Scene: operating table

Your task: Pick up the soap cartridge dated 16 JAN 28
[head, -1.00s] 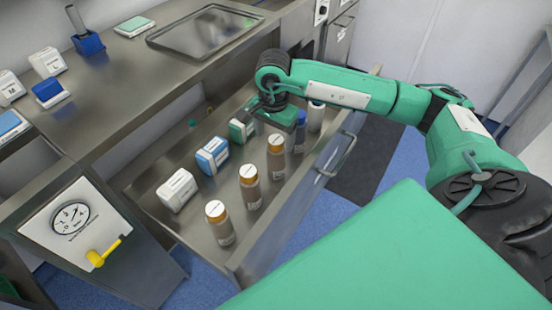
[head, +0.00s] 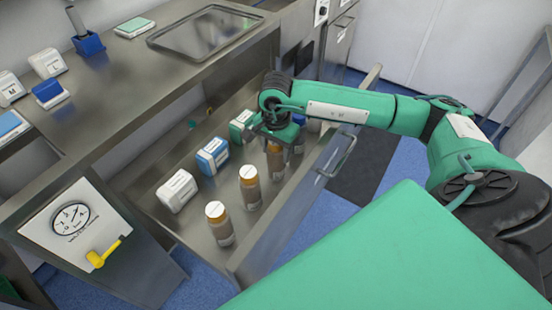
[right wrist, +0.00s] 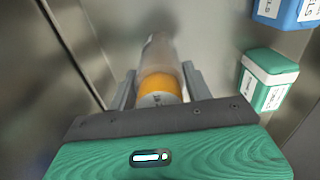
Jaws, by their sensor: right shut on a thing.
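Soap cartridges with brown bodies, orange collars and white round caps stand upright in the open drawer. One is nearest the front (head: 220,227), one is behind it (head: 250,190), and a third cartridge (head: 276,164) is partly hidden under my right gripper (head: 272,140). In the right wrist view my right gripper (right wrist: 160,82) has its fingers on both sides of this cartridge (right wrist: 160,84), near its orange collar, and is shut on it. The print on its cap is too small to read, so I cannot tell its date. My left gripper is not in view.
The drawer (head: 262,238) also holds a white box (head: 178,190), a blue-and-white box (head: 212,156), a green-and-white box (head: 239,124) and a blue-topped container (head: 299,120). Drawer walls stand close around them. A metal tray (head: 205,38) lies on the counter.

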